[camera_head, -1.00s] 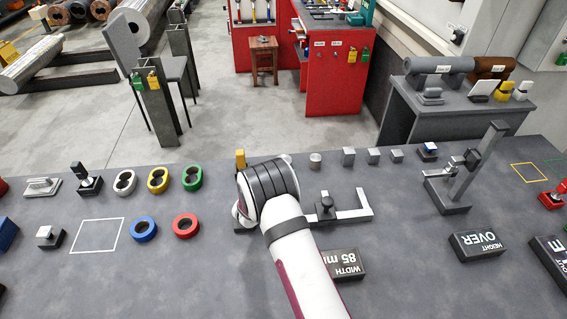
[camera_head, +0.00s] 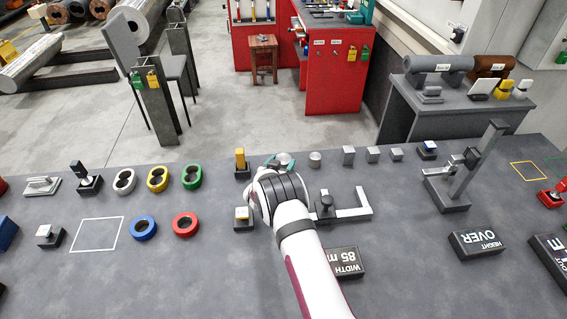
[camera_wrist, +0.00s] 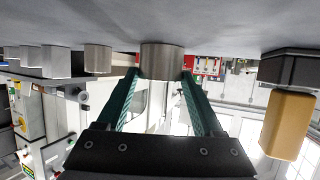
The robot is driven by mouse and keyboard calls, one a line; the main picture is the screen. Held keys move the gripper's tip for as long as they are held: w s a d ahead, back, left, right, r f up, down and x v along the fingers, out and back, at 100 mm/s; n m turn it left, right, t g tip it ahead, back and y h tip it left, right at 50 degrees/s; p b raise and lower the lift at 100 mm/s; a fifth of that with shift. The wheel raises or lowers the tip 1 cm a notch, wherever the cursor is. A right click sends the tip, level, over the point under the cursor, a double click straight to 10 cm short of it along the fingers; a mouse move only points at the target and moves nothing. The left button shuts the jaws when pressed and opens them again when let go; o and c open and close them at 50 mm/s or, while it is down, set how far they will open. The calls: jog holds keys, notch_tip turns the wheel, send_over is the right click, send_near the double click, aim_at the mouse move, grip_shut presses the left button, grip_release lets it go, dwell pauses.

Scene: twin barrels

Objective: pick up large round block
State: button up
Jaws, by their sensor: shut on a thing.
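The large round block (camera_wrist: 162,60) is a grey metal cylinder in the wrist view, which shows the scene upside down. My gripper (camera_wrist: 162,74) has its two green fingers on either side of it, shut on it. The block appears to stand on the grey table top, with no clear gap visible. In the head view my gripper (camera_head: 284,160) is at the back of the table, and my wrist mostly hides the held block. A smaller round block (camera_head: 315,159) stands just right of it and also shows in the wrist view (camera_wrist: 97,58).
Square metal blocks (camera_head: 348,156) continue the row to the right. A yellow-topped device (camera_head: 240,160) stands close on the left. A grey gauge (camera_head: 347,206) lies right of my wrist. Colored rings (camera_head: 158,179) and a white outlined square (camera_head: 97,235) are farther left.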

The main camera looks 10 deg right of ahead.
grip_shut()
jog(key=shift+r, duration=0.1)
jog(key=shift+r, duration=0.15)
